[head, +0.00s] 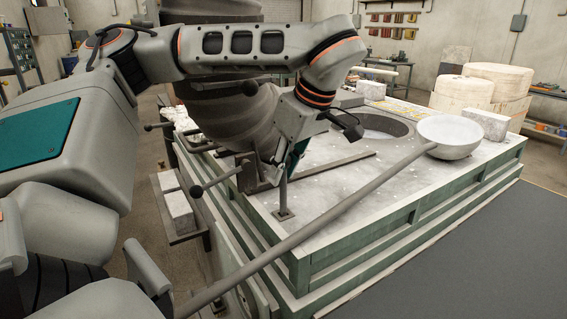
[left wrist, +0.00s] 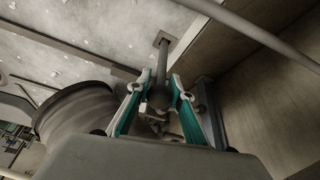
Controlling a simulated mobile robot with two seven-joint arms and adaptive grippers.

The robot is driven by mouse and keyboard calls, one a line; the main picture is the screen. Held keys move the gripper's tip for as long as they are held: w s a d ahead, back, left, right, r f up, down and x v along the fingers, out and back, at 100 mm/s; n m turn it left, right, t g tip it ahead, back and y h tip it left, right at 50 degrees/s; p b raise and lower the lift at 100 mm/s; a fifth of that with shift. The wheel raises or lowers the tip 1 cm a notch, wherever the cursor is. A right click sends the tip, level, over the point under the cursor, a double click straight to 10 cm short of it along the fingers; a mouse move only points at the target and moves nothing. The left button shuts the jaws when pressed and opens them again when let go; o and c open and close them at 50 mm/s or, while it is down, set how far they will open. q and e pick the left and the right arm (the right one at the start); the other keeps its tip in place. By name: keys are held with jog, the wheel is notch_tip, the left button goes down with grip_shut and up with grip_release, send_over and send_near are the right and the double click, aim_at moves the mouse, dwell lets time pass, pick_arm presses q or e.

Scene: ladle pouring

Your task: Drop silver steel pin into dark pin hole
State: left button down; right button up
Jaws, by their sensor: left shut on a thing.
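The silver steel pin (head: 283,190) is a thin upright rod below my left gripper (head: 287,168). In the left wrist view, the pin (left wrist: 162,63) runs from between the two teal-padded fingers of my left gripper (left wrist: 160,98) to a small square plate (left wrist: 156,39). My left gripper is shut on the pin near its upper end. The pin's lower end meets the square plate, also seen in the head view (head: 284,215), on the pale table top near its left edge. The dark pin hole is not clearly visible; I cannot tell how deep the pin sits. My right gripper is not in view.
A ladle bowl (head: 451,136) rests on the far right of the green-edged table (head: 411,208). Its long handle (head: 330,215) slants across the front, close to the plate. A large dark vessel (head: 228,112) stands behind my left arm. A round opening (head: 385,131) lies beyond.

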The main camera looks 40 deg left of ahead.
aim_at(286, 180)
pick_arm(q)
jog(key=shift+f, duration=1.45)
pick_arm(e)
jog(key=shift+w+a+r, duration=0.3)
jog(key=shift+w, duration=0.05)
pick_arm(q)
jog(key=shift+f+b, duration=0.35)
jog(key=shift+f, duration=0.1)
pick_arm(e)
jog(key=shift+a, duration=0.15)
pick_arm(q)
jog(key=c, duration=1.7)
grip_release()
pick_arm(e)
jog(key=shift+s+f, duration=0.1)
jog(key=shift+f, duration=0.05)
pick_arm(q)
jog(key=shift+d+r, duration=0.1)
jog(key=shift+r, duration=0.05)
jog(key=v, duration=1.1)
jog(key=shift+r, duration=0.3)
